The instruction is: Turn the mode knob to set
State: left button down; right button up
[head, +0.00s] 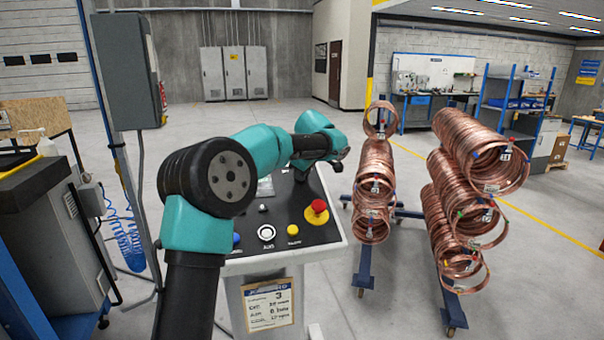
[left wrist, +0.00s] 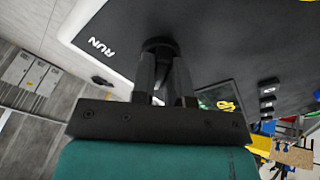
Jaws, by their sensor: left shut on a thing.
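The control panel (head: 285,228) is a black slanted face on a light pedestal, below the middle of the head view. My left gripper (left wrist: 162,62) is shut on the black mode knob (left wrist: 160,43), with one finger on each side of it. The white word RUN (left wrist: 101,47) is printed on the panel beside the knob in the left wrist view. In the head view my left arm reaches over the panel to its far end, and the knob is mostly hidden there. The knob's pointer cannot be made out. My right gripper is in neither view.
A red emergency stop button (head: 318,206) stands on the panel's near right, close to a yellow button (head: 293,230) and a pale AUTO button (head: 266,233). Racks of copper tube coils (head: 478,150) stand to the right. A grey box (head: 127,70) is at left.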

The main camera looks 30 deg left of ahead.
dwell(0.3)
pick_arm(q)
jog(key=c, duration=1.1)
grip_release()
jog(key=shift+r, duration=0.1)
jog(key=v, duration=1.7)
jog(key=shift+s+d+r, duration=0.1)
jog(key=shift+r, duration=0.05)
